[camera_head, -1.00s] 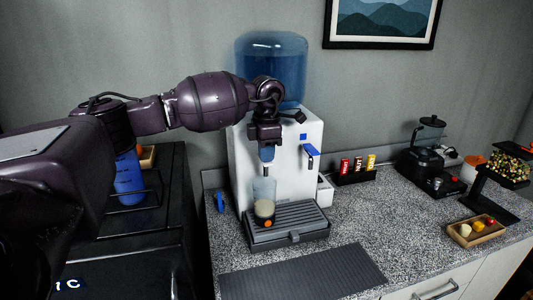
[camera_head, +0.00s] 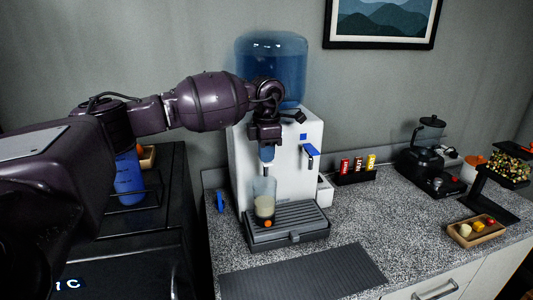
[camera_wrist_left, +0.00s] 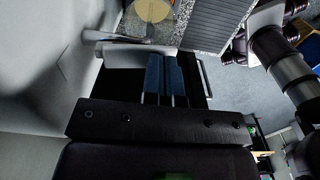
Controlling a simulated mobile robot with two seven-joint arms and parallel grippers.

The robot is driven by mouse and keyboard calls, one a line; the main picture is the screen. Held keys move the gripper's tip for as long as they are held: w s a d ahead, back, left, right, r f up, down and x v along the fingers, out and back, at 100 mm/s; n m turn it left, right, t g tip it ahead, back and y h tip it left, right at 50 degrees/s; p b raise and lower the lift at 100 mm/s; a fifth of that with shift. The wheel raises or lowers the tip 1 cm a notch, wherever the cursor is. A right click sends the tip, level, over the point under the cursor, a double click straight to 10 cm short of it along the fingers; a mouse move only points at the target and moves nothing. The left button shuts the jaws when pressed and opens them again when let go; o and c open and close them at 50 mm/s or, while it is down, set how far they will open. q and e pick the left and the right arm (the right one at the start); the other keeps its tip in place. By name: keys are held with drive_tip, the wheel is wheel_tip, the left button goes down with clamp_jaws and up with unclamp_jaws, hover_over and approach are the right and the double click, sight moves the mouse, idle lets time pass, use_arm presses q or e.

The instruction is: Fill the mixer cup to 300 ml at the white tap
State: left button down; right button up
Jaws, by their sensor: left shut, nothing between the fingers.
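The mixer cup (camera_head: 264,187) is a clear, upright cup on the drip tray of the white water dispenser (camera_head: 291,179). Pale beige contents fill its lower part; its scale is too small to read. The cup also shows from above at the top of the left wrist view (camera_wrist_left: 152,10). My left gripper (camera_head: 267,155) points down just above the cup, close against the dispenser front. It is shut and empty. The tap behind it is hidden, so I cannot tell whether the fingers touch it. A second tap with a blue lever (camera_head: 311,150) is to the right. My right gripper is out of view.
A dark mat (camera_head: 305,274) lies in front. A rack of small packets (camera_head: 354,175), a black grinder-like machine (camera_head: 426,165) and a small wooden tray (camera_head: 494,236) stand right. The counter's middle is clear.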

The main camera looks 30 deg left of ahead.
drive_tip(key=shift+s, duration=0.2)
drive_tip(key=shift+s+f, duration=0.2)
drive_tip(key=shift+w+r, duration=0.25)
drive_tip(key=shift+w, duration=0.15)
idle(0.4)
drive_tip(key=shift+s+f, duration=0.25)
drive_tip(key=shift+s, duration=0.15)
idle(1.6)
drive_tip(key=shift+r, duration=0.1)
use_arm(q)
drive_tip(key=shift+r+p, duration=0.5)
drive_tip(key=shift+r, duration=0.3)
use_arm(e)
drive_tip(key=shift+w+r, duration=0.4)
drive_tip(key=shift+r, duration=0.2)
